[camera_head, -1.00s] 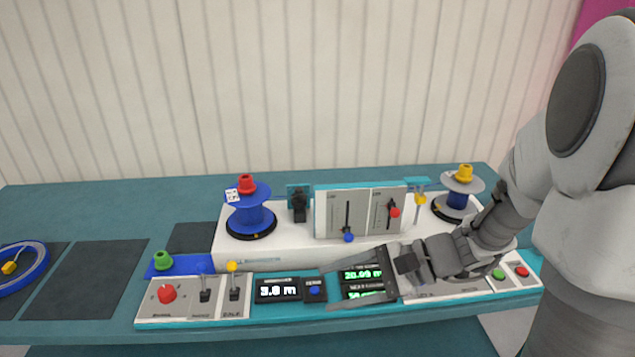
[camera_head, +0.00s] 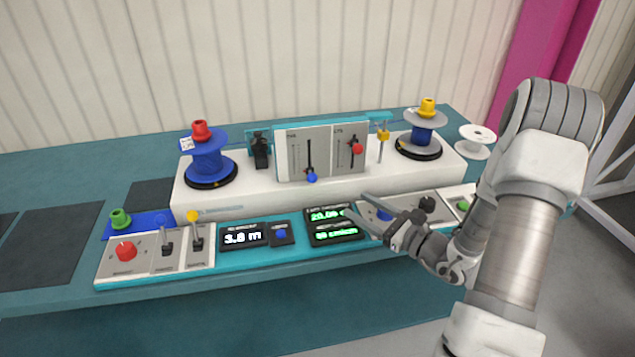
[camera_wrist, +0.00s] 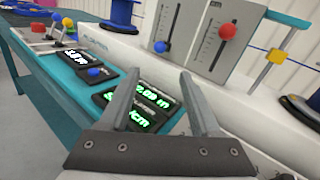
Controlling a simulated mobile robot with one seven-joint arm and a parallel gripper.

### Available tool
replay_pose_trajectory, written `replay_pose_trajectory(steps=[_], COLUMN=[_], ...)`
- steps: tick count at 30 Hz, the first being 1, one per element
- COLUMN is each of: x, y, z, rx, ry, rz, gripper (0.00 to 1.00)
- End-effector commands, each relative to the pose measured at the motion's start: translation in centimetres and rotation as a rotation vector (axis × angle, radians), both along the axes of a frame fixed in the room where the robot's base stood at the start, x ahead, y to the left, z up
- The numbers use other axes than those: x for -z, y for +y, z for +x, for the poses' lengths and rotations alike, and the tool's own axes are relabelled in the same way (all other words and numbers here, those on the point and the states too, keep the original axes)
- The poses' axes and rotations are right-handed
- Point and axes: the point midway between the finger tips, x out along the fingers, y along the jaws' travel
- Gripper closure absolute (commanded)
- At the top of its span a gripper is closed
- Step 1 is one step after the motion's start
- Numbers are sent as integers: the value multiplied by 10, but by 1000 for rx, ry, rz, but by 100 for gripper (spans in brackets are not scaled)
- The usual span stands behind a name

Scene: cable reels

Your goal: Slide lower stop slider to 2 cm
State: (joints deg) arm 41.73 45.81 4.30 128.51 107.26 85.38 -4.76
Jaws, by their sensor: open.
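The upright grey slider panel (camera_head: 296,160) stands on the white machine housing. Its left slot has a blue slider knob (camera_head: 312,178) at the low end. Its right slot has a red slider knob (camera_head: 357,149) partway up. The labels are too small to read, so I cannot tell by name which is the lower stop. In the wrist view the blue knob (camera_wrist: 160,47) and red knob (camera_wrist: 227,31) are beyond the fingertips. My gripper (camera_head: 355,203) is open and empty, in front of and below the panel, apart from both knobs. It also shows in the wrist view (camera_wrist: 160,73).
Displays with green text (camera_head: 335,233) lie by my fingers. A blue reel (camera_head: 207,160) stands left of the panel and a grey reel (camera_head: 420,135) right. A yellow clamp (camera_head: 383,135) is beside the panel. Levers and a red knob (camera_head: 125,251) sit front left.

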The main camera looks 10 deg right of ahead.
Motion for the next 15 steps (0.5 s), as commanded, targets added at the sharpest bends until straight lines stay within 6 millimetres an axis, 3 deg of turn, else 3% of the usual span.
replay_pose_trajectory(steps=[15], x=[0], y=[63], z=[92], rx=[-5], ry=[-1], rz=[-2], gripper=[36])
